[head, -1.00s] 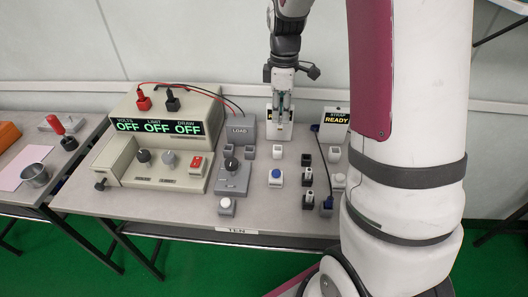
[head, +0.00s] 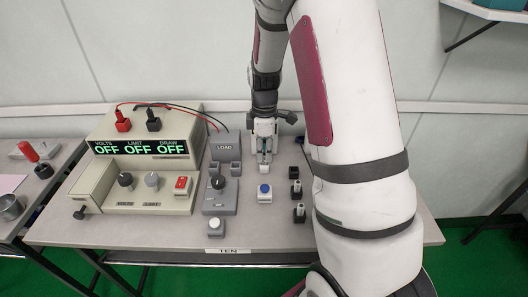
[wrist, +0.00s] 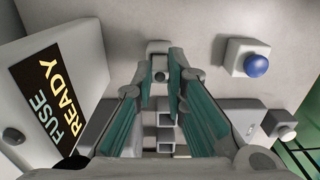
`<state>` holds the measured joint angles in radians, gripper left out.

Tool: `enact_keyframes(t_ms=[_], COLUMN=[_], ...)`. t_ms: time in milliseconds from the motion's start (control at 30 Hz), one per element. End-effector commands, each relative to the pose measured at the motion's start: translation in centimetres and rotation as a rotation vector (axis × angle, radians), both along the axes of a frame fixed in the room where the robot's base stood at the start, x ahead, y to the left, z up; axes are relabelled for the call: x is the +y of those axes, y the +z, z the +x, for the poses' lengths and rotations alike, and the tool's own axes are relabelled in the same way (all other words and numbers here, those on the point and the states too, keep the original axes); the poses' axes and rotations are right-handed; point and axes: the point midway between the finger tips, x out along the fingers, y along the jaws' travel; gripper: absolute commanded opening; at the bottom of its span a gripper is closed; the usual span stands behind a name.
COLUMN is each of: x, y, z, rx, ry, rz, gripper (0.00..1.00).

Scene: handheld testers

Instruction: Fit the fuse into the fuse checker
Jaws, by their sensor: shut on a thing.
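My gripper (head: 264,156) points down over the pale block of the fuse checker (head: 264,168). In the wrist view its teal-lined fingers (wrist: 159,75) converge on a small grey, round-ended piece (wrist: 160,76), which I take for the fuse. They are shut on it and hide most of it. A pale block shows right at the fingertips, but I cannot tell whether the fuse is inside it or just above. The checker's display (wrist: 60,95) reads FUSE READY in the wrist view; my arm hides it in the head view. Its blue button (wrist: 257,66) stands apart, nearer my body (head: 264,189).
The LOAD unit (head: 225,146) and its knob box (head: 220,196) stand close left of my gripper. The power supply (head: 150,128), reading OFF, is further left. Black holders (head: 298,212) stand to the right, near my arm.

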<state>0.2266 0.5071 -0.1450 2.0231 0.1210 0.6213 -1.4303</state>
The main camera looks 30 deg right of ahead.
Motion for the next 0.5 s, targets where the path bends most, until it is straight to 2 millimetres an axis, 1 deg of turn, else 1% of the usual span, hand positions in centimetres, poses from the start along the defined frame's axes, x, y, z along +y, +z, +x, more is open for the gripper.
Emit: enact_keyframes(t_ms=[133, 267, 300, 367, 500], x=[0.00, 0.03, 0.04, 0.04, 0.03], y=[0.09, -0.26, -0.21, -0.18, -0.16], z=[0.01, 0.02, 0.01, 0.01, 0.01], rx=[-0.001, -0.001, -0.001, -0.001, -0.001], ry=[0.000, 0.000, 0.000, 0.000, 0.000], rz=[-0.001, 0.001, 0.001, 0.001, 0.001], gripper=[0.00, 0.00, 0.19, 0.33, 0.33])
